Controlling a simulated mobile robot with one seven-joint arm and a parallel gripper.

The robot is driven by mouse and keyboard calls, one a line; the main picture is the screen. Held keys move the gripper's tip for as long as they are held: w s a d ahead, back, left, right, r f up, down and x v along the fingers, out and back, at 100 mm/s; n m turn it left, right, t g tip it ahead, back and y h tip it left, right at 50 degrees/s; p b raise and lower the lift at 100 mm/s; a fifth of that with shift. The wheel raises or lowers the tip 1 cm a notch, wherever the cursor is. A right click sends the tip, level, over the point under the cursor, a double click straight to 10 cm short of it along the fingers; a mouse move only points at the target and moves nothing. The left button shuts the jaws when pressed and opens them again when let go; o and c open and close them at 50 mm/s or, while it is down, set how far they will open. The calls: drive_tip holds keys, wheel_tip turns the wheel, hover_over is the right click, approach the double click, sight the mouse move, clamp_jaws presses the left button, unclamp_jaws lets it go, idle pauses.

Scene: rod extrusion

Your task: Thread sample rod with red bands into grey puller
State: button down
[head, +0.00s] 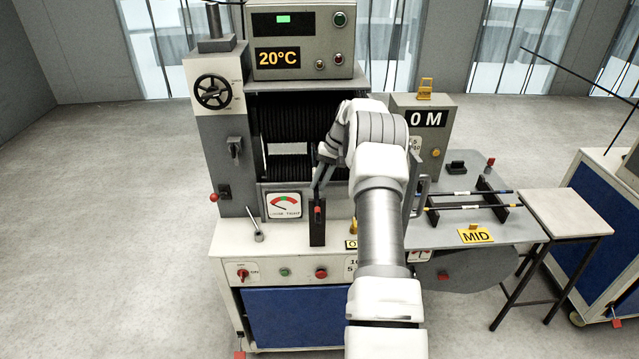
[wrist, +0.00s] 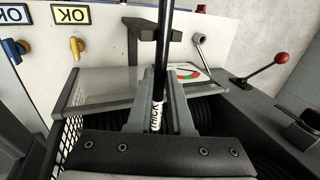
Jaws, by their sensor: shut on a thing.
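My gripper (head: 319,183) points down over the bench in front of the grey machine (head: 222,140). In the wrist view the gripper (wrist: 160,78) is shut on a black rod (wrist: 164,35) with a white lettered label. The rod runs from between the fingers out past the top edge of the picture. I see no red bands on the part that shows. A dark upright block (head: 317,232) with a red part stands just below the fingers; whether the rod touches it I cannot tell. I cannot tell which grey part is the puller.
Two dark banded rods (head: 466,207) lie across a black rack on the right side table, behind a yellow MID sign (head: 475,236). A grey box marked 0 M (head: 424,145) stands close to my arm. A lever (head: 255,226) rises from the bench at left.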

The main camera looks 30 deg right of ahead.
drive_tip(key=shift+w+d+p, duration=0.4)
drive_tip(key=shift+w+d, duration=0.05)
drive_tip(key=shift+w, duration=0.3)
drive_tip(key=shift+w+d+p, duration=0.4)
drive_tip(key=shift+w, duration=0.3)
drive_tip(key=c, duration=0.7)
unclamp_jaws()
drive_tip(key=shift+c, duration=0.2)
drive_tip(key=p+v, duration=0.1)
drive_tip(key=v, duration=1.1)
drive_tip(key=shift+p, duration=0.3)
drive_tip(key=shift+f, duration=0.1)
